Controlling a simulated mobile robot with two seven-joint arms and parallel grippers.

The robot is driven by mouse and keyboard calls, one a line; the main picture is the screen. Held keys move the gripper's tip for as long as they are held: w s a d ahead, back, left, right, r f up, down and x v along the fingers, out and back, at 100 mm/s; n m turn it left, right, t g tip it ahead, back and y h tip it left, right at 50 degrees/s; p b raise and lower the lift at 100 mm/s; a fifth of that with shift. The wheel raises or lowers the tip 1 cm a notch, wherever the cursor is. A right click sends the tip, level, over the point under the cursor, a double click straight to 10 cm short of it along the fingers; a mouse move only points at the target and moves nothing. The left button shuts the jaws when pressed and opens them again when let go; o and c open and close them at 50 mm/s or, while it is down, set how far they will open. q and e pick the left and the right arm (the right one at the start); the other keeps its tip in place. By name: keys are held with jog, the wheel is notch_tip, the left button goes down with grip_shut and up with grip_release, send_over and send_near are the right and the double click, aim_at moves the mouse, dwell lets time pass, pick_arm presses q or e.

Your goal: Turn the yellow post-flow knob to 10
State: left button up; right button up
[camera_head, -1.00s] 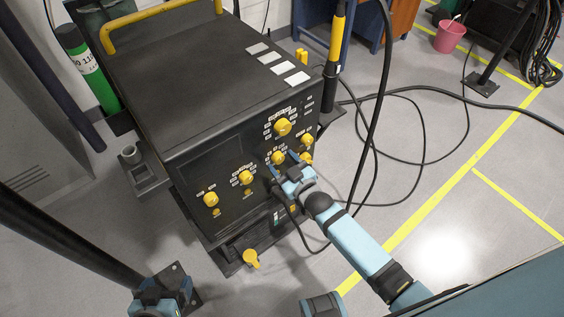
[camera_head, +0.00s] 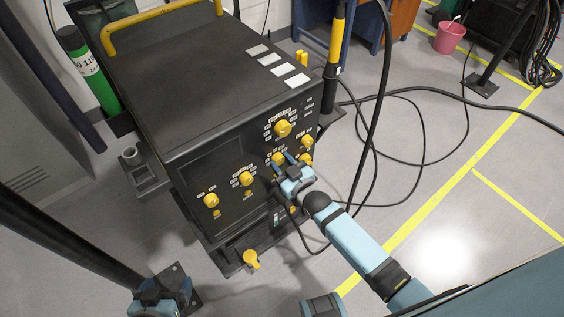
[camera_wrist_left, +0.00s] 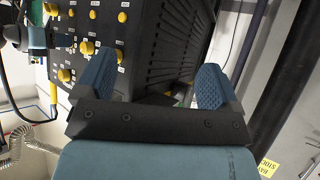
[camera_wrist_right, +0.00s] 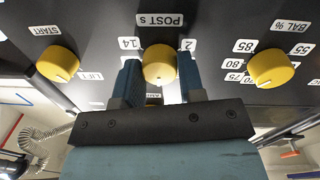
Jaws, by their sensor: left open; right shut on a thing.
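The yellow post-flow knob (camera_wrist_right: 159,66) is between the two blue fingers of my right gripper (camera_wrist_right: 160,70) in the right wrist view. A POST S label (camera_wrist_right: 160,20) shows upside down beside it, with 14 and 2 labels on either side. The knob's pointer mark cannot be made out. In the head view the right gripper (camera_head: 284,160) reaches the front panel at this knob (camera_head: 278,158). My left gripper (camera_head: 158,298) is low at the left, away from the panel. Its fingers stand apart and empty in the left wrist view (camera_wrist_left: 155,70).
A black cable hangs in front of the machine (camera_head: 215,80). Open floor lies to the right.

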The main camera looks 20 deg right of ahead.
jog(key=m+p, duration=0.1)
jog(key=m, duration=0.1)
jog(key=shift+r+m, duration=0.1)
jog(key=shift+m, duration=0.3)
jog(key=m+p, duration=0.1)
jog(key=m, duration=0.1)
jog(key=shift+m, duration=0.3)
pick_arm(q)
jog(key=shift+s+a+r+p, duration=0.1)
jog(key=shift+r+p, duration=0.25)
jog(key=shift+r, duration=0.5)
pick_arm(e)
jog(key=shift+m, duration=0.6)
jog(key=shift+m, duration=0.3)
jog(key=o, duration=0.9)
jog(key=shift+s, duration=0.1)
pick_arm(q)
jog(key=shift+r, duration=0.1)
pick_arm(e)
jog(key=v, duration=1.3)
jog(key=shift+s+d+r, duration=0.2)
jog(key=shift+s, duration=0.15)
